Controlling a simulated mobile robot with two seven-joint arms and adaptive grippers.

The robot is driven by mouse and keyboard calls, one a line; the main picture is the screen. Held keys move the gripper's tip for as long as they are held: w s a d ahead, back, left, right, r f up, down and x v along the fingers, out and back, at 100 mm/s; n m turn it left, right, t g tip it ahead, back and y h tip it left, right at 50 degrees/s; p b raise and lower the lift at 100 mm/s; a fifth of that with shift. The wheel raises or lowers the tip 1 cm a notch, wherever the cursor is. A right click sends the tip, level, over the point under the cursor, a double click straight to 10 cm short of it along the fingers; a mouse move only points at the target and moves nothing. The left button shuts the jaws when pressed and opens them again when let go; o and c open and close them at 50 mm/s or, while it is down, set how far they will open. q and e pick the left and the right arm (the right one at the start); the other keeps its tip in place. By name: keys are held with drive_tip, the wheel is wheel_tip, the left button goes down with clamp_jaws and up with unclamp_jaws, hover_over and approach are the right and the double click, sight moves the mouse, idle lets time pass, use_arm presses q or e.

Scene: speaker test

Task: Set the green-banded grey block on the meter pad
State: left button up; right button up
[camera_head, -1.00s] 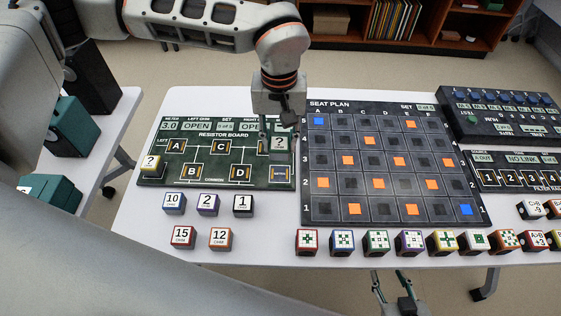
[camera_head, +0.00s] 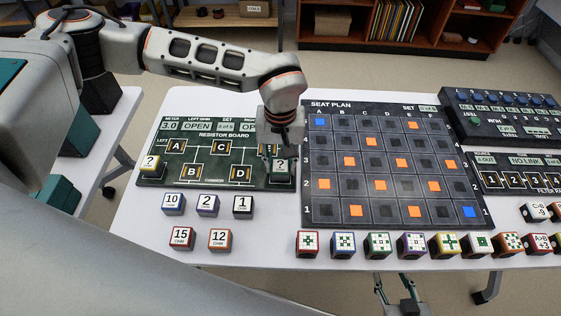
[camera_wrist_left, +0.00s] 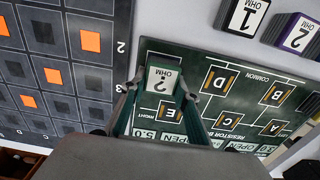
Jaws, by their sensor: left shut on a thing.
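The wrist view shows the same block (camera_wrist_left: 163,80) between both fingers, close to the board. I cannot tell whether its underside touches the board. No label for the meter pad is legible; a marked pad seen earlier at this spot is hidden now. My right gripper (camera_head: 393,283) is low at the front table edge, open and empty.
A yellow-banded "?" block (camera_head: 149,166) sits at the board's left edge. Several numbered blocks (camera_head: 208,204) stand in front of the board. The seat plan board (camera_head: 340,213) lies close on the right, with several patterned blocks (camera_head: 377,244) before it.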

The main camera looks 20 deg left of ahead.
sight(280, 162)
use_arm(q)
drive_tip(key=shift+f, duration=0.2)
drive_tip(key=o, duration=1.1)
drive_tip(key=shift+r, duration=0.1)
wheel_tip(280, 162, up, 12)
drive_tip(key=shift+r+p, duration=0.1)
drive_tip(key=shift+p, duration=0.3)
